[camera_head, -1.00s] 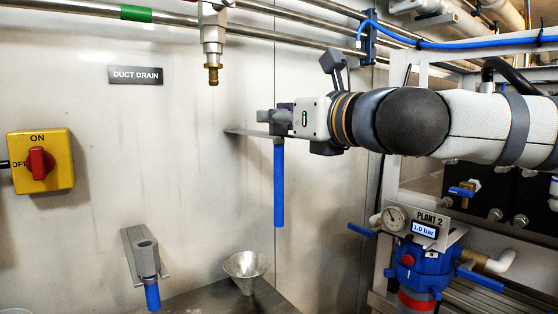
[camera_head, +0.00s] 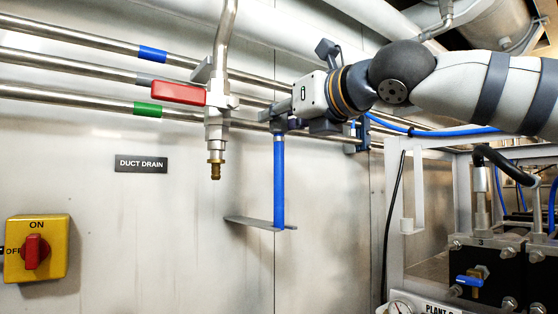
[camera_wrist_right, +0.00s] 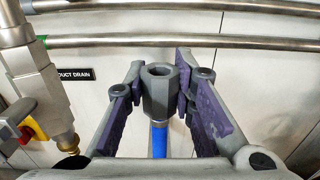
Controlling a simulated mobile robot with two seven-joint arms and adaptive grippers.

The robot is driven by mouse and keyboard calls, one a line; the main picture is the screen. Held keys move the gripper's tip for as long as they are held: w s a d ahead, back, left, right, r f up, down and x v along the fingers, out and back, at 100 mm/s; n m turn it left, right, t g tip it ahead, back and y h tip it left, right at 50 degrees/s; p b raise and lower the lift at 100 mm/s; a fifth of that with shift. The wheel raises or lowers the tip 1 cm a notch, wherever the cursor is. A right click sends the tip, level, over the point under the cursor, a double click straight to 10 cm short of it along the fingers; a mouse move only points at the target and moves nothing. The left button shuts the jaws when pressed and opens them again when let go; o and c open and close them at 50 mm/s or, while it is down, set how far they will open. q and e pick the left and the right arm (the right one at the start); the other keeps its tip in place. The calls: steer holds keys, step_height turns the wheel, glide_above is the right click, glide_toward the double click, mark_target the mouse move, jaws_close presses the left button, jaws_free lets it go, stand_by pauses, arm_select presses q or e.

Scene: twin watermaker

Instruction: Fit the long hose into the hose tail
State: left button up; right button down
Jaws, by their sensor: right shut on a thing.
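The long hose (camera_head: 279,180) is a blue tube with a grey socket on top, hanging upright. My right gripper (camera_head: 281,113) is shut on that socket. In the right wrist view, the open-topped grey socket (camera_wrist_right: 158,92) sits between the purple finger pads, with blue hose below. The hose tail (camera_head: 215,170) is a brass barbed fitting pointing down under a red-handled valve. It stands left of the gripper, apart from the hose, and its barb hangs lower than the socket. The tail's brass part (camera_wrist_right: 68,142) also shows at the left in the wrist view. My left gripper is not in view.
A thin wall bracket (camera_head: 245,222) is level with the hose's lower end. Steel pipes (camera_head: 70,68) run along the wall behind the valve. The red valve handle (camera_head: 178,94) points left. Bare wall lies between tail and hose. Plant equipment (camera_head: 480,265) stands at right.

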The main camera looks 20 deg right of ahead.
step_height(320, 180, up, 13)
steer(key=shift+f, duration=0.15)
